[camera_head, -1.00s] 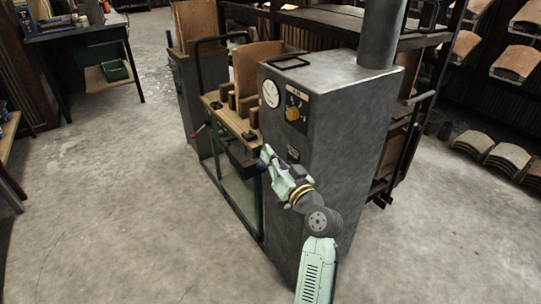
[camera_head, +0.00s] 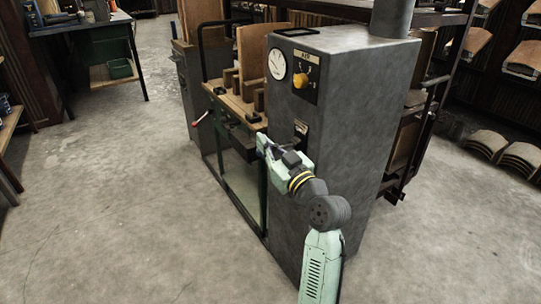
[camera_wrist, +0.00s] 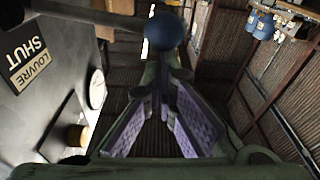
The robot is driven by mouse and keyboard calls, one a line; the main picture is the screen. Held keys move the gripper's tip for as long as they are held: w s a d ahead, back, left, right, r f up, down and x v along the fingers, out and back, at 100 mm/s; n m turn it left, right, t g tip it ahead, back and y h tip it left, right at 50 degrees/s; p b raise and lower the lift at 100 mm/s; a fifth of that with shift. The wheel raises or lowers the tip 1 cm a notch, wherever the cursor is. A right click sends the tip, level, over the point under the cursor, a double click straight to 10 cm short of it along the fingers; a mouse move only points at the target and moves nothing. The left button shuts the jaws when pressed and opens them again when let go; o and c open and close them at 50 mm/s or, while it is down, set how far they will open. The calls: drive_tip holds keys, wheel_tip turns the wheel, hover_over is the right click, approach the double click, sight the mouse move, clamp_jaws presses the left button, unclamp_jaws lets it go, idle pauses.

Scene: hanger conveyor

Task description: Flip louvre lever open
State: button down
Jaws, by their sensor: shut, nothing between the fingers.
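In the wrist view a grey lever rod (camera_wrist: 90,14) comes in from the upper left and ends in a dark blue ball knob (camera_wrist: 166,32). The knob lies just past the tips of my gripper (camera_wrist: 163,78); I cannot tell whether they touch. My gripper's purple-padded fingers meet at the tips and hold nothing. A plate reading LOUVRE SHUT (camera_wrist: 28,64) is on the grey cabinet face at left. In the head view my gripper (camera_head: 262,142) is beside the grey cabinet (camera_head: 345,120), below and left of a small dark plate (camera_head: 300,129). The lever is not distinguishable there.
A white dial (camera_head: 277,64) and a yellow knob (camera_head: 300,81) are on the cabinet's upper face. Bare concrete floor (camera_head: 110,190) is open at left.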

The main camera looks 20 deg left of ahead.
sight(261, 156)
drive_tip(key=f+n+b, duration=0.1)
drive_tip(key=b, duration=0.1)
drive_tip(key=f+n+b, duration=0.1)
drive_tip(key=b, duration=0.1)
drive_tip(key=f+n+b, duration=0.1)
drive_tip(key=f+b, duration=0.1)
drive_tip(key=shift+s+a+g, duration=0.25)
drive_tip(key=shift+s+g, duration=0.05)
drive_tip(key=shift+s, duration=0.1)
drive_tip(key=shift+f+n+g+y+b, duration=0.3)
drive_tip(key=shift+f+n+b, duration=1.75)
drive_tip(key=shift+b, duration=2.15)
